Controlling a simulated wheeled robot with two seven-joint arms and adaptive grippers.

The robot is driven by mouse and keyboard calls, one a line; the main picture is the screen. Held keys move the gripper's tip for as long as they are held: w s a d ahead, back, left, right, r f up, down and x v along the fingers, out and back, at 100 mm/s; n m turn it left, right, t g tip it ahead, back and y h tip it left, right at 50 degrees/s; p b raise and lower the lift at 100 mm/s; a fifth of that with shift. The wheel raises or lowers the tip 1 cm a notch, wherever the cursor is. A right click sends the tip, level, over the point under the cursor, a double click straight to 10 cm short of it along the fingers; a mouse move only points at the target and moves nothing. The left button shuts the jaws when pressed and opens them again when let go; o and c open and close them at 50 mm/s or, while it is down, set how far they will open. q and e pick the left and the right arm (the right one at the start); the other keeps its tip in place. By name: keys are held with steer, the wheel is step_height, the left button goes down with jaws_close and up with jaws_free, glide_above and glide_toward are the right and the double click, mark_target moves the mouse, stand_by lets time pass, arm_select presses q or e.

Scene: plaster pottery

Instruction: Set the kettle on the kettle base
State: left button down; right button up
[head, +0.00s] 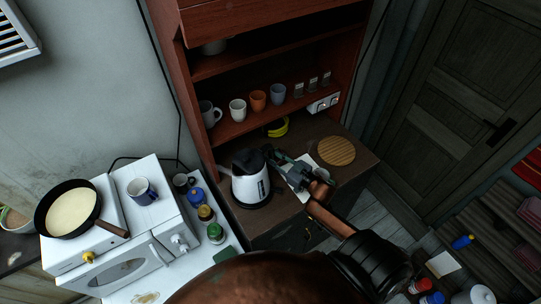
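The white kettle (247,186) with a black lid and handle stands upright on the brown cabinet top. A dark band shows at its foot, but I cannot tell whether this is the kettle base or part of the kettle. My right gripper (271,156) comes in from the lower right. Its fingertips are close to the kettle's right upper side, by the handle. I cannot tell whether they touch it or whether the fingers are shut. My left gripper is not in view.
A round wooden board (336,151) lies right of my gripper. A black and yellow item (277,127) lies behind. Several cups, including an orange mug (257,101), stand on the shelf above. A white microwave (125,235) with a frying pan (68,208) on top is at left.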

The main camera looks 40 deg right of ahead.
steer(key=p+v, duration=0.3)
steer(key=v, duration=0.8)
stand_by(0.6)
steer(key=shift+s+f, duration=0.1)
steer(key=shift+f, duration=0.05)
stand_by(0.5)
